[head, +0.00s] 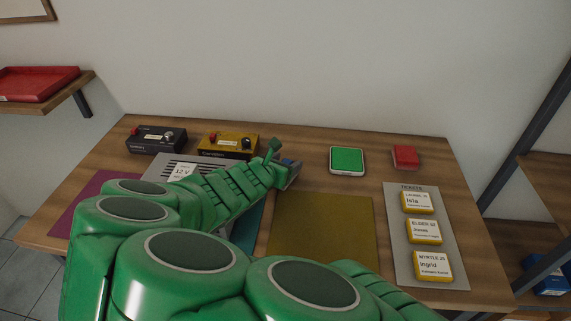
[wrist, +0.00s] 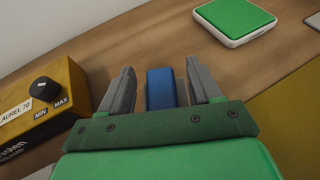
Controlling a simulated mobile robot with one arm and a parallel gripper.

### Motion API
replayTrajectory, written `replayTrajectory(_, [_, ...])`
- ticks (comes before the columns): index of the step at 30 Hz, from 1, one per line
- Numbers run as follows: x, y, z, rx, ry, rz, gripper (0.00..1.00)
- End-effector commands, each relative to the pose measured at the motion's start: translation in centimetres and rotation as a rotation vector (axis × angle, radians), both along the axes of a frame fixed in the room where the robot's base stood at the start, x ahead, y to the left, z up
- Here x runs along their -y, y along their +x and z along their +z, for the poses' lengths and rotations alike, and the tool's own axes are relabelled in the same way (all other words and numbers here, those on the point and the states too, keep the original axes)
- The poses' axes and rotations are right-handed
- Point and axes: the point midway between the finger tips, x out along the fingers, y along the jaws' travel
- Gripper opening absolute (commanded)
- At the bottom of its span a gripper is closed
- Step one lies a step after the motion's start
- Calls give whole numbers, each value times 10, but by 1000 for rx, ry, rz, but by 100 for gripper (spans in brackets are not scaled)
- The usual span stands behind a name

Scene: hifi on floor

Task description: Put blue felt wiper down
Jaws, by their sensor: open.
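The blue felt wiper (wrist: 161,88) shows as a small blue block on the wooden table in the wrist view. It lies between the two grey fingers of my gripper (wrist: 163,85), with a gap visible on each side. My gripper is open. In the head view my gripper (head: 283,170) is at the middle of the table, right of the yellow box, and a bit of the blue wiper (head: 288,161) shows beside it; my arm hides part of the area.
A yellow box with a knob (wrist: 40,100) stands close on the left of my gripper. A black box (head: 157,140) is further left. A green-topped white pad (head: 347,160) and a red block (head: 405,156) sit to the right. An olive mat (head: 325,225) lies in front.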

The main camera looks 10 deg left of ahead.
Motion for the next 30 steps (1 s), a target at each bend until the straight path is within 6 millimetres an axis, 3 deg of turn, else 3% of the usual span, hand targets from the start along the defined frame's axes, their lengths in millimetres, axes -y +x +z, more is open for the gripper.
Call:
replayTrajectory(18, [-22, -53, 23, -1, 2, 1, 63])
replayTrajectory(30, [-25, -61, 26, -1, 0, 0, 63])
